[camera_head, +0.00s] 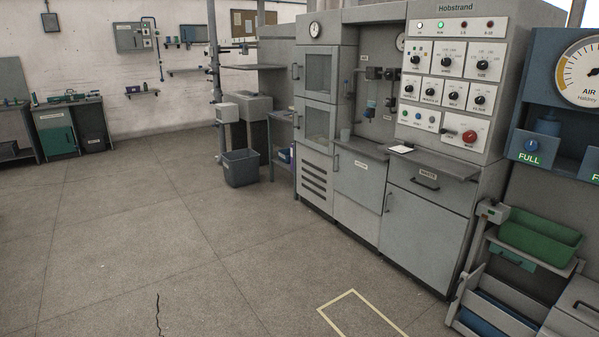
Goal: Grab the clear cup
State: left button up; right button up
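A small pale, see-through cup (345,135) appears to stand upright on the ledge of the machine's recessed bay, under the hanging blue part (370,109). It is small in the picture, so its contents cannot be told. Neither of my grippers is in view.
The grey Hobstrand machine (400,220) has a control panel with knobs and a red button (469,136). A dark bin (240,167) stands left. A green tray (538,238) is at right. The floor in front is clear.

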aim_at(344, 133)
jog(key=i+j+u, duration=0.1)
jog(key=i+u, duration=0.15)
jog(key=i, duration=0.5)
jog(key=i+u, duration=0.25)
jog(key=i, duration=0.5)
jog(key=i+l+u, duration=0.2)
jog(key=i, duration=0.55)
jog(key=i+z, duration=0.15)
jog(key=i, duration=0.4)
jog(key=i+z, duration=0.2)
jog(key=i, duration=0.35)
jog(key=i+j+z, duration=0.15)
jog(key=i, duration=0.4)
jog(key=i+j+z, duration=0.15)
jog(key=i, duration=0.4)
jog(key=j, duration=0.1)
